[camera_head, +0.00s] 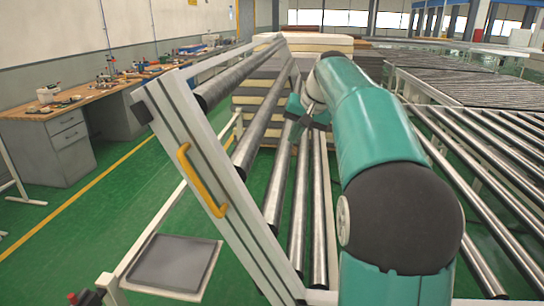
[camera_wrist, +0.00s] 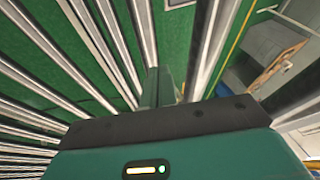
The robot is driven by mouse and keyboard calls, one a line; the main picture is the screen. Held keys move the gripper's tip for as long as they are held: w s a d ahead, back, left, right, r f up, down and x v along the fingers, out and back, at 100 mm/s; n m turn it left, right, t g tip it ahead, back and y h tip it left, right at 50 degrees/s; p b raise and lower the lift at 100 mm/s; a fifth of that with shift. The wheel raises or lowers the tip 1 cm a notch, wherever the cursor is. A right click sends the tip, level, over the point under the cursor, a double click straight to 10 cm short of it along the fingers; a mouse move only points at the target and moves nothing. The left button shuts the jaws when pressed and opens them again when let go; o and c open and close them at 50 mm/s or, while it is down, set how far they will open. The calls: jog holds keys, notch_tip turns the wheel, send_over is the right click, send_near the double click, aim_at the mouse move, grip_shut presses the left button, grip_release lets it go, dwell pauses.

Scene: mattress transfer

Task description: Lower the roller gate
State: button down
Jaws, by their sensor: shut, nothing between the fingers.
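The roller gate is a grey-white frame (camera_head: 205,175) with long metal rollers running toward the back. In the head view its near end beam is tilted, with its left end high and its right end low. A yellow handle (camera_head: 200,180) is fixed to that beam. My gripper (camera_head: 297,108) is beyond the beam, over the gate's rollers and well apart from the handle; my arm partly hides this area. In the wrist view my gripper (camera_wrist: 158,86) is shut and empty, with rollers around and behind it. Whether it touches a roller cannot be told.
A roller conveyor (camera_head: 480,150) runs along the right. Stacked mattresses (camera_head: 262,95) stand at the back. A wooden workbench (camera_head: 70,110) with tools and drawers lines the left wall. Green floor (camera_head: 110,225) with a yellow line is clear between bench and gate.

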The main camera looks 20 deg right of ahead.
send_near(265, 169)
notch_tip(265, 169, down, 3)
jog(key=d, duration=0.2)
jog(key=w+a+f, duration=0.1)
jog(key=w+a, duration=0.1)
jog(key=shift+w+a+f, duration=0.35)
jog(key=shift+a, duration=0.05)
jog(key=shift+a, duration=0.1)
